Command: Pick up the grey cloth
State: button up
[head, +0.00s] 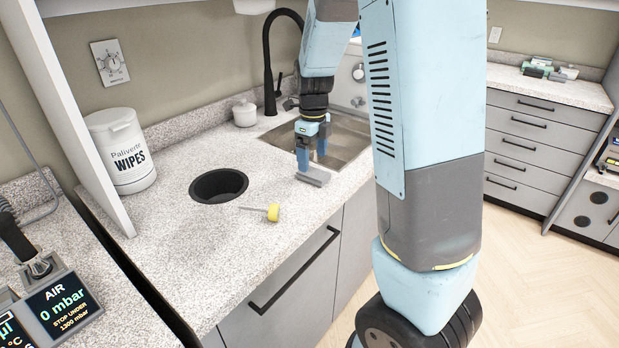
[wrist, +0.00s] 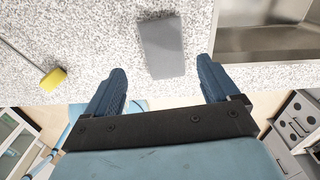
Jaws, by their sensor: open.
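The grey cloth (head: 314,176) lies flat on the speckled counter (head: 250,250), close to the front edge of the sink. It is a small dark-grey rectangle, and in the wrist view the cloth (wrist: 167,45) sits ahead of the fingertips, between their lines. My gripper (head: 312,160) points down just above the cloth in the head view. In the wrist view my gripper (wrist: 162,78) is open and empty, with its two blue fingers wide apart. Whether the fingers touch the counter cannot be told.
A yellow-headed brush (head: 273,212) lies left of the cloth. Beyond it is a round black hole (head: 219,186) in the counter. The sink (head: 340,140) with a black faucet (head: 270,60) is behind. A wipes tub (head: 122,150) and a small white jar (head: 244,113) stand further back.

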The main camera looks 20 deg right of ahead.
aim_at(314, 173)
jog(key=shift+w+d+f, duration=0.1)
jog(key=shift+f, duration=1.25)
jog(key=shift+w+d+f, duration=0.1)
jog(key=shift+f, duration=1.2)
jog(key=c, duration=1.1)
